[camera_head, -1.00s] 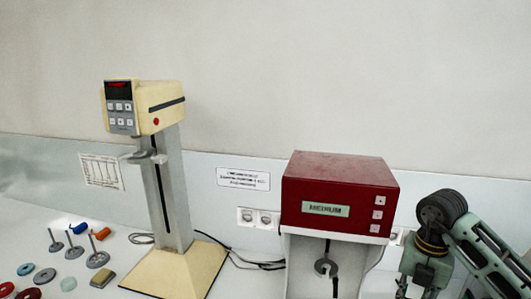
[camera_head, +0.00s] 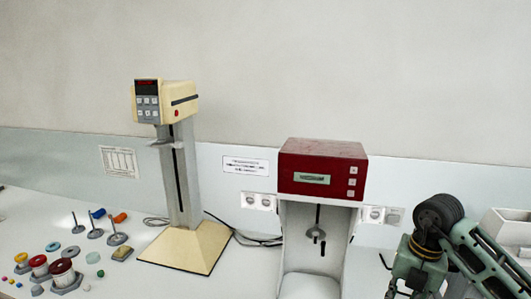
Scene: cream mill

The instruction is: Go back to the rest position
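My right arm (camera_head: 440,215) comes in at the lower right of the head view. It is green with a dark round joint, bent, with its far part pointing down out of the frame. Its gripper is below the picture, so its fingers do not show. My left arm and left gripper are not in view. The visible part of the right arm stands in front of the table's right side, to the right of the red-topped machine (camera_head: 322,165), with a visible gap between them in the picture.
A cream stand mixer (camera_head: 185,215) stands left of centre on the white table. Several stirrer discs, spools (camera_head: 62,272) and small coloured parts lie at the left. A pale box (camera_head: 507,225) is at the far right. Cables and wall sockets (camera_head: 258,201) are behind.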

